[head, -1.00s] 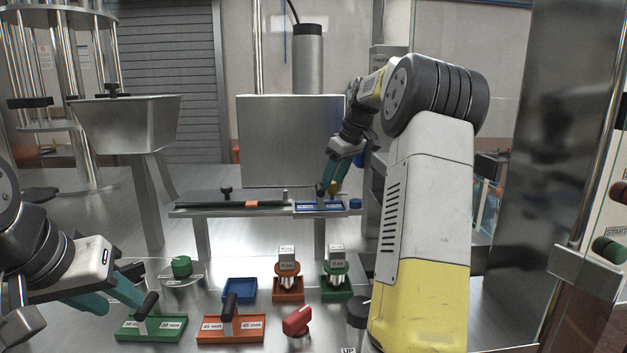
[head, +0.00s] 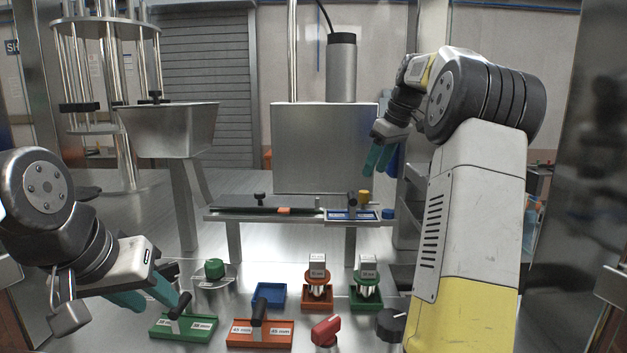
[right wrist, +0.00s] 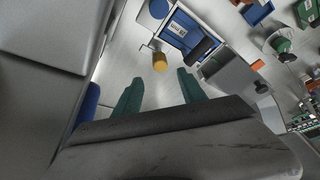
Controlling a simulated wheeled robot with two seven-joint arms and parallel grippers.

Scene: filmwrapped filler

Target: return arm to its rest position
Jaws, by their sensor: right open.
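My right gripper (head: 377,158) is raised above the back shelf, with its teal fingers apart and nothing between them. In the right wrist view its two fingers (right wrist: 158,95) are spread and empty. Ahead of them are a yellow knob (right wrist: 160,62) and a blue-framed plate (right wrist: 187,35), which also shows on the shelf in the head view (head: 352,215). My left gripper (head: 150,300) is low at the left, close to the black handle of the green tray (head: 160,333). The handle partly hides its fingertips, so its jaw state is unclear.
An orange tray (head: 262,345), a blue tray (head: 268,293) and a red knob (head: 325,331) are on the front table. Orange (head: 317,290) and green (head: 366,290) stands hold small fixtures. A steel box (head: 325,150) is behind the shelf (head: 225,214).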

